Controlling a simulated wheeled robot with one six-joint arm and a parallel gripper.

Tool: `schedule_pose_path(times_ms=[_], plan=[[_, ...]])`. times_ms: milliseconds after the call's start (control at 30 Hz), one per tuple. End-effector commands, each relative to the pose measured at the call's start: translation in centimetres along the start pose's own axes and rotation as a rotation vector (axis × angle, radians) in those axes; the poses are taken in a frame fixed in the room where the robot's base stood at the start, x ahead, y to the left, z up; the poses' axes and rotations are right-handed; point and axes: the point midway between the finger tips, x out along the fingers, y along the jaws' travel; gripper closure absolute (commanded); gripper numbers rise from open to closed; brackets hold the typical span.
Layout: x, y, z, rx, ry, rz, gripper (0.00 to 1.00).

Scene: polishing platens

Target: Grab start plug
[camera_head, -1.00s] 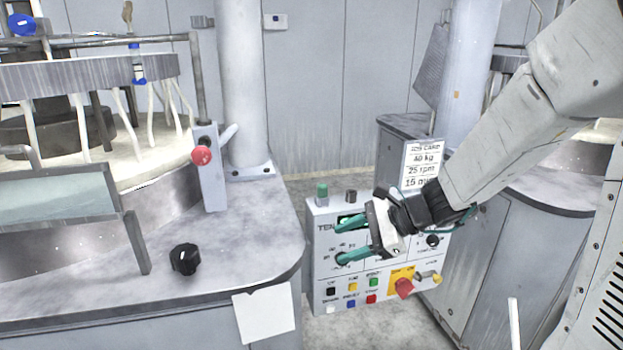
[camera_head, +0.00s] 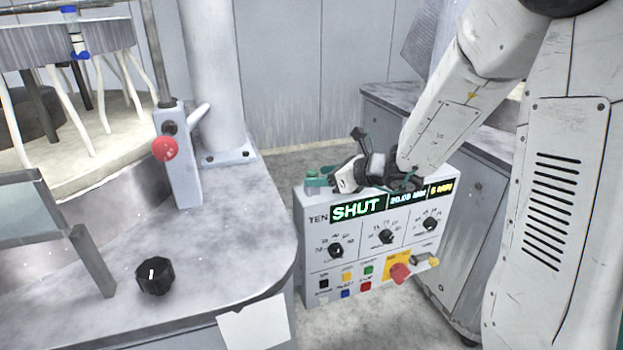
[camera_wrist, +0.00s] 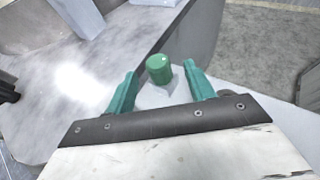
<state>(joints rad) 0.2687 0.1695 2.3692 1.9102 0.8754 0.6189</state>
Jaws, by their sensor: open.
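The start plug, a green round-topped cap (camera_wrist: 159,70), stands on top of a pale control box (camera_head: 312,262). In the wrist view it lies between the two teal fingers, with a gap on each side. In the head view the green plug (camera_head: 312,173) shows at the box's top left corner, partly covered by my gripper. My gripper (camera_head: 322,178) is open at the box's top edge, its fingers pointing left at the plug. The wrist view does not show clearly how deep the plug sits between the fingers.
The box front has a lit display (camera_head: 357,207) reading "SHUT", dials, coloured buttons and a red knob (camera_head: 400,273). A grey bench (camera_head: 230,230) stands left, with a black knob (camera_head: 155,276) and a red button (camera_head: 165,149). A grey cabinet (camera_head: 470,210) stands behind the box.

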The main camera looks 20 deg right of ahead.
Motion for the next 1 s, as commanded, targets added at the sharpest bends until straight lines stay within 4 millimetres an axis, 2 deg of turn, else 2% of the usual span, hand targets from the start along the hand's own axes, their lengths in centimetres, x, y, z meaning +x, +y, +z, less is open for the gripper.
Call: schedule_pose_path(times_ms=[333,633,667,800,833,1000], plan=[[4.7,0.0,-0.1,0.0,0.001,0.0,0.46],[5.4,-0.1,0.0,-0.001,0.0,-0.002,0.46],[5.4,-0.1,0.0,-0.001,0.0,-0.002,0.49],[5.4,-0.1,0.0,-0.001,0.0,-0.002,0.88],[5.4,-0.1,0.0,-0.001,0.0,-0.002,0.95],[5.4,-0.1,0.0,-0.001,0.0,-0.002,0.95]])
